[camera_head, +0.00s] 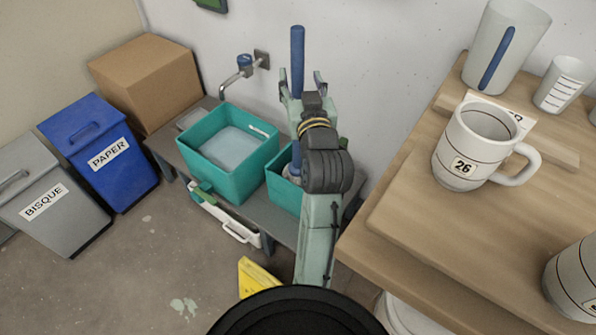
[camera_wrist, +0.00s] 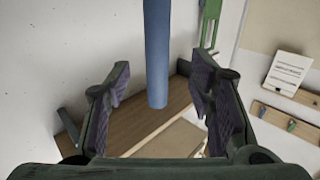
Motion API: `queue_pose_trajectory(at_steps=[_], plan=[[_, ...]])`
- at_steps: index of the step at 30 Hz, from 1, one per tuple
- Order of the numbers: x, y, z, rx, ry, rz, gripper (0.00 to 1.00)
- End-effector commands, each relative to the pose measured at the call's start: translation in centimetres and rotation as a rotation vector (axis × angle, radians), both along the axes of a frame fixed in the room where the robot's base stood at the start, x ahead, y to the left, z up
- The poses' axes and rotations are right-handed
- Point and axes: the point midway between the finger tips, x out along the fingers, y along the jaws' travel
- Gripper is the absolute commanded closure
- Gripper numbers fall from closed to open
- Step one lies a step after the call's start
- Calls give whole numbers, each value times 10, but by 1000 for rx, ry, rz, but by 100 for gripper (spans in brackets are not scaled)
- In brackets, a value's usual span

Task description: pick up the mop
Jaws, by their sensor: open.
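The mop's blue handle (camera_head: 298,50) stands nearly upright by the white wall in the head view, its top above my gripper. Its lower part runs behind my arm towards a teal bucket (camera_head: 280,190), and the mop's head is mostly hidden there. My gripper (camera_head: 302,82) is open, with a finger to each side of the handle's line. In the wrist view the blue handle (camera_wrist: 157,55) comes down from the top edge and ends between the open fingers (camera_wrist: 160,88). A gap shows on both sides; I cannot tell how deep it sits in the jaws.
A larger teal basin (camera_head: 205,165) sits left of the bucket on a grey bench, below a wall tap (camera_head: 240,75). At right, a wooden table (camera_head: 400,225) carries a mug (camera_head: 470,150) and other vessels. A yellow object (camera_head: 255,278) stands on the floor.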

Motion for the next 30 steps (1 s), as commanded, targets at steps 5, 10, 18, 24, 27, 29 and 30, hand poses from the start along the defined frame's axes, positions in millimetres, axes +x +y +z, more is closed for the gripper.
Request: queue_pose_trajectory(at_steps=[5,10,18,24,27,29,30], plan=[[20,3,2,0,5,1,51],[34,4,3,0,6,1,51],[71,8,2,-1,5,1,51],[74,8,0,-1,4,0,51],[74,8,0,-1,4,0,52],[74,8,0,-1,4,1,56],[74,8,0,-1,4,1,59]])
